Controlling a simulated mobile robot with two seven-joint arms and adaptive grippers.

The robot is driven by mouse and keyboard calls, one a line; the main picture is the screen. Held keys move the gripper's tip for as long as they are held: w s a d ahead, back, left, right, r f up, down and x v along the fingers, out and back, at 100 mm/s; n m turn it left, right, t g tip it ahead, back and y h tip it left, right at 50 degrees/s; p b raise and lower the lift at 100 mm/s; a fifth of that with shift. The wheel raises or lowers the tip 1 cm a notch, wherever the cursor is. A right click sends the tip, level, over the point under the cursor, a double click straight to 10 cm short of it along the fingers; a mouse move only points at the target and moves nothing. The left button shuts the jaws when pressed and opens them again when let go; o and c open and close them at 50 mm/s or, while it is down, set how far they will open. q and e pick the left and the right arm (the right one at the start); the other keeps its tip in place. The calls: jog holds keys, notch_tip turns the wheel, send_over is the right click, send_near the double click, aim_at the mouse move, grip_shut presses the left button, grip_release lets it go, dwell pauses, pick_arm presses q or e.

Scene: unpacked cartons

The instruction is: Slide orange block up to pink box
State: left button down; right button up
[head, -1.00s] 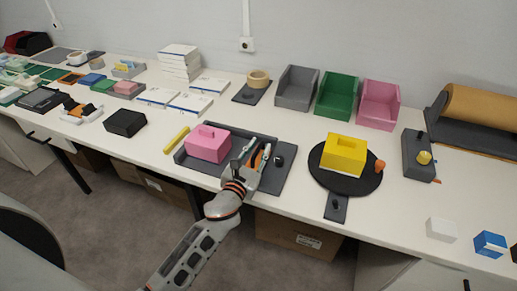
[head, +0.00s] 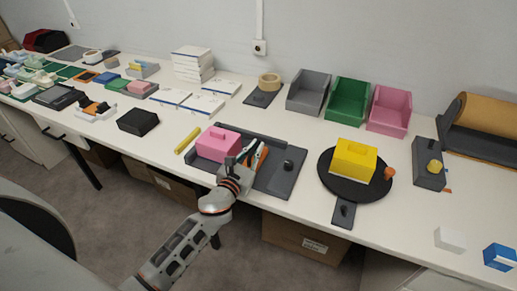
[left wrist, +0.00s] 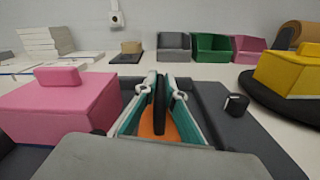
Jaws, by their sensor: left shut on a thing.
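The pink box (head: 219,145), with a raised block on its lid, sits at the left end of a dark grey tray (head: 286,183). It fills the left of the left wrist view (left wrist: 58,112). The orange block (left wrist: 157,124) is mostly hidden between my fingers, with a black upright piece (left wrist: 160,103) above it. My left gripper (head: 250,156) is over the tray, just right of the pink box. Its teal-sided fingers are shut around the black piece and orange block. A finger stands between block and box, so I cannot tell whether they touch. My right gripper is not in view.
A black knob (head: 288,165) stands on the tray to the right. Beyond it a yellow block (head: 354,160) sits on a round black plate (head: 336,190). A yellow bar (head: 187,140) lies left of the tray. Grey, green and pink bins stand behind, against the wall.

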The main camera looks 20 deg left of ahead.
pick_arm(q)
jog(key=c, duration=2.1)
grip_release()
jog(key=shift+c, duration=0.2)
jog(key=s, duration=1.2)
jog(key=shift+a, duration=0.15)
